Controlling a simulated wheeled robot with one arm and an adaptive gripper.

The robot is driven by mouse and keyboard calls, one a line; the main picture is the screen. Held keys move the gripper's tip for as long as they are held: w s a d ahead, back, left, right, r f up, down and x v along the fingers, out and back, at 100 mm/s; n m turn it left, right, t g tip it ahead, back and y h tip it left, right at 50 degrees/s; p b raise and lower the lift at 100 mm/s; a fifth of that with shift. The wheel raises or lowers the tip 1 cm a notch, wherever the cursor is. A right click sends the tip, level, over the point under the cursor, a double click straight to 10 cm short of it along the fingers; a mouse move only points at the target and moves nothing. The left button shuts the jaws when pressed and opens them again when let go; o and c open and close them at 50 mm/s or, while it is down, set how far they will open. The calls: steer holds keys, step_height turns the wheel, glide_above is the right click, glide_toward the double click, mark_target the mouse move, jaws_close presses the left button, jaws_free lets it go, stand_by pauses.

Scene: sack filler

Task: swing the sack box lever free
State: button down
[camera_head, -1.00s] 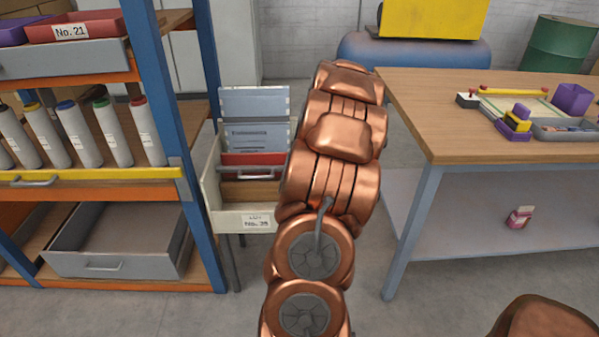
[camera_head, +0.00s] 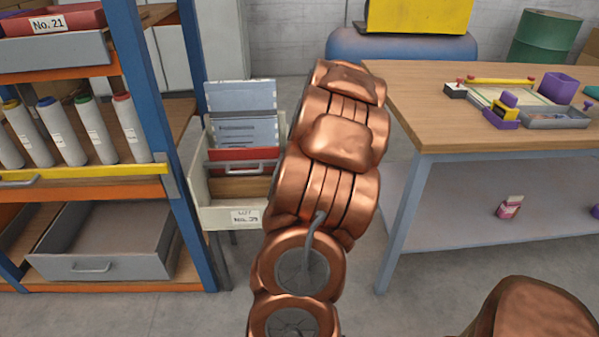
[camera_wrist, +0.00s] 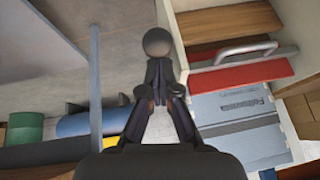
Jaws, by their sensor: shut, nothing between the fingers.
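The sack box (camera_head: 200,190) is a pale open box marked with a "No." label, with a red panel, a grey handle and grey-blue sheets inside. It stands between the shelf and the table in the head view, partly hidden by my arm. In the wrist view its red panel and handle (camera_wrist: 232,53) lie right of my gripper (camera_wrist: 158,78). The dark fingers are shut and empty. A dark round knob (camera_wrist: 157,42) shows just past the fingertips; I cannot tell whether it is the lever's end or whether they touch. The head view shows no lever, and my gripper is hidden there.
A blue-posted shelf (camera_head: 150,110) with bottles and drawers stands close on the left. A wooden table (camera_head: 440,125) with grey legs stands on the right. A blue tank (camera_head: 400,46) and a green barrel (camera_head: 543,38) are behind. Some floor between box and table is free.

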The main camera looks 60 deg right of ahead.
steer(key=shift+f, duration=0.1)
steer(key=r, duration=0.1)
steer(key=d+r, duration=0.1)
steer(key=r, duration=0.2)
steer(key=shift+w+d+r+p, duration=0.1)
steer(key=shift+d+r+p, duration=0.15)
steer(key=shift+p, duration=0.15)
steer(key=v, duration=0.9)
steer(key=shift+r, duration=0.2)
steer(key=shift+a, duration=0.15)
